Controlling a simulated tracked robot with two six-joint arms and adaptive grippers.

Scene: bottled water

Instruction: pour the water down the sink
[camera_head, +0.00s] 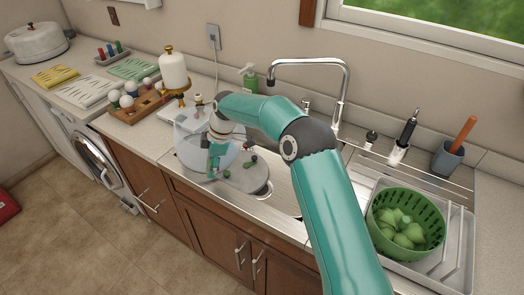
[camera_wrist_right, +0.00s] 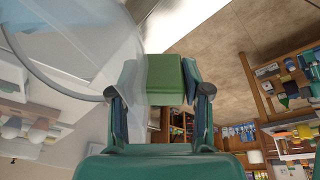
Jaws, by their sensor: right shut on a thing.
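My right gripper (camera_head: 215,160) is at the left part of the sink, beside a clear, see-through container (camera_head: 186,145). In the right wrist view my gripper (camera_wrist_right: 160,98) is shut on a green block-like part (camera_wrist_right: 165,78), which looks like the container's handle. The container (camera_wrist_right: 75,60) fills the left of that view and appears tilted; its water level cannot be told. The steel sink (camera_head: 284,197) lies below and to the right of the gripper, partly hidden by my arm. The faucet (camera_head: 345,75) arches behind it. My left gripper is not in view.
A grey round board (camera_head: 240,181) with small items lies over the sink's left part. A green colander (camera_head: 405,222) stands on the drainer at right. A soap bottle (camera_head: 248,77), a white dispenser (camera_head: 173,70) and a wooden tray (camera_head: 133,107) stand on the counter.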

